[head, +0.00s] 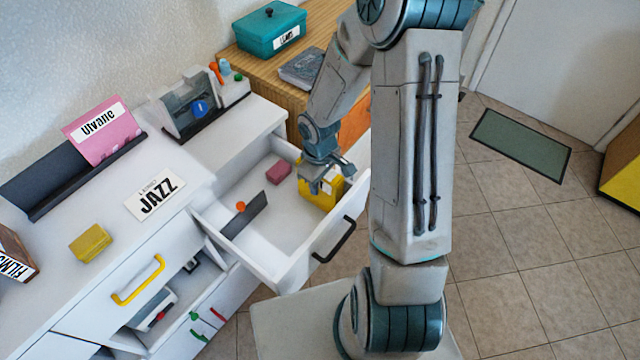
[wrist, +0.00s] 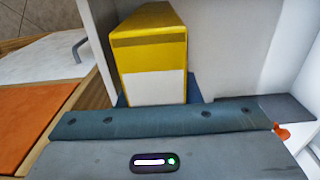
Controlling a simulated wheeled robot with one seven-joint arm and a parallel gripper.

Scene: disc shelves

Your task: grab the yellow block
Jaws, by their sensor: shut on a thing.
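A yellow block with a white label (head: 326,198) is in the open white drawer (head: 283,236), at its right end. My gripper (head: 322,176) reaches down from above and is shut on this block. In the wrist view, the yellow block (wrist: 150,45) stands in front of the grey-blue gripper body, its white face toward the camera. The fingertips are mostly hidden there. A second, plain yellow block (head: 90,242) lies on the white counter at the left, well away from my gripper.
A pink block (head: 279,172), a dark divider (head: 245,215) and a small orange ball (head: 240,206) are also in the drawer. A JAZZ card (head: 155,194) lies on the counter. A teal box (head: 271,30) stands on the wooden cabinet. Floor at right is mostly clear.

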